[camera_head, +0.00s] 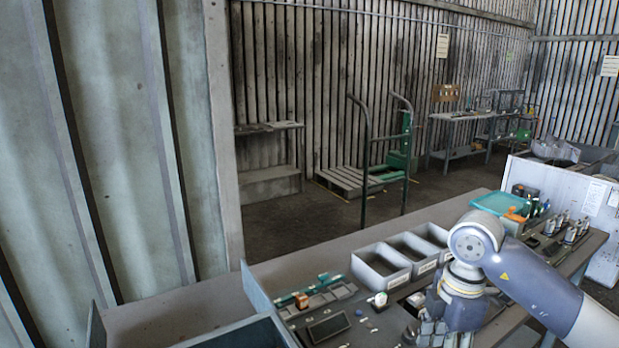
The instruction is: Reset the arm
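My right arm comes in from the lower right and bends at a rounded grey and white joint over the workbench (340,240). My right gripper (443,334) hangs below that joint at the bottom edge of the head view, over the bench near the small parts. Its fingers are small and partly cut off, so I cannot tell whether they are open or shut, or whether they hold anything. My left arm and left gripper are not in view.
Grey bins (381,265) stand left of my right arm. A tray of small parts (315,297) lies farther left, beside a larger grey box (240,335). A teal tray (497,203) and several tools stand behind the arm. A cart (384,173) stands on the floor beyond.

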